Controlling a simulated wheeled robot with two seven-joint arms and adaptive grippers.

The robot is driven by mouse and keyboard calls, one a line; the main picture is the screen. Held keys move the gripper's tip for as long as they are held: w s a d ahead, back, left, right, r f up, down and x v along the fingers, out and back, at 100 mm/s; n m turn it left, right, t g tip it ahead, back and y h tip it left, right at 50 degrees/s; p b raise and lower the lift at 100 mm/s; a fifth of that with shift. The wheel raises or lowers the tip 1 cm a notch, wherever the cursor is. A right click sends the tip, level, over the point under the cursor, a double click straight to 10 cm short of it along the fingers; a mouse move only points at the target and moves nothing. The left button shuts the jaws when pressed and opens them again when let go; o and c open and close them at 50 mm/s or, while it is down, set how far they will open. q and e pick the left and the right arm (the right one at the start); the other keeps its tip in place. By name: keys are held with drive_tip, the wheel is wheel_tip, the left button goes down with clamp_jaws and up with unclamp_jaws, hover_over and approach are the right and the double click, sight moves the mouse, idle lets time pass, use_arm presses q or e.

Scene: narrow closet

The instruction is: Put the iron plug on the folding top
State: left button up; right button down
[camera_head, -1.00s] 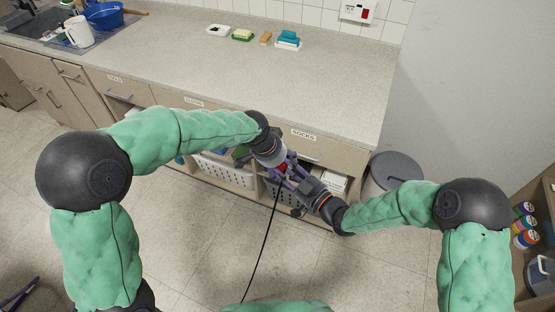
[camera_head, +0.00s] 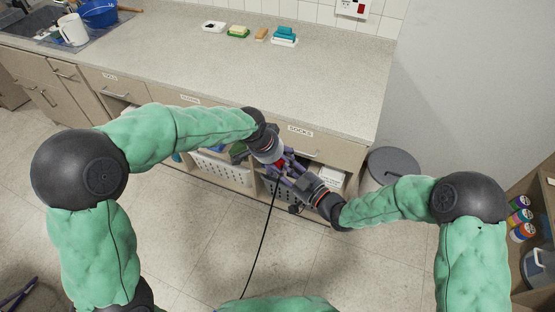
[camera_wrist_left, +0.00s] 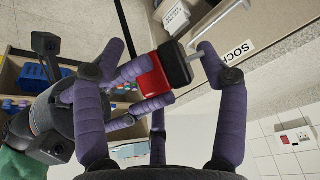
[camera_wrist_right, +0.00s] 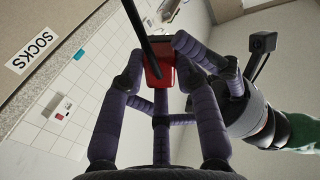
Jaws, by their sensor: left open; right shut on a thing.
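The iron plug is a red and black block, seen in the left wrist view (camera_wrist_left: 152,76) with a metal prong at its black end. My right gripper (camera_wrist_right: 160,60) is shut on its red part, and a black cord runs from it. My left gripper (camera_wrist_left: 158,70) is open, its fingers on either side of the plug; contact is unclear. In the head view both grippers meet at the plug (camera_head: 279,163), in front of the counter's drawers and below its top. The pale speckled counter top (camera_head: 200,75), apparently the folding top, lies beyond them.
Soap dishes and sponges (camera_head: 284,37) stand at the counter's back, a white jug (camera_head: 73,30) and blue basin (camera_head: 98,12) at the left. A grey bin (camera_head: 392,166) stands right. The counter's middle is clear.

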use_arm(q)
drive_tip(key=v, duration=1.2)
use_arm(e)
drive_tip(key=shift+w+a+f, duration=0.1)
drive_tip(key=shift+w+f, duration=0.05)
drive_tip(key=shift+f, duration=0.05)
use_arm(q)
drive_tip(key=w+f+n, duration=0.2)
drive_tip(key=w+f, duration=0.1)
drive_tip(key=f, duration=0.4)
drive_tip(key=w+f+n+t+y, duration=0.1)
drive_tip(key=w+f+n, duration=0.1)
drive_tip(key=f, duration=0.6)
drive_tip(key=shift+w+a+f+n+y, duration=0.15)
drive_tip(key=shift+w+a+n+y, duration=0.2)
drive_tip(key=shift+w, duration=0.3)
use_arm(e)
drive_tip(key=w+a+f+n+g+y, duration=0.3)
drive_tip(key=w+f+n+g+y, duration=0.1)
drive_tip(key=f+g, duration=0.1)
drive_tip(key=shift+n+g, duration=0.3)
drive_tip(key=shift+w+f, duration=0.1)
use_arm(q)
drive_tip(key=c, duration=0.9)
drive_tip(key=o, duration=0.9)
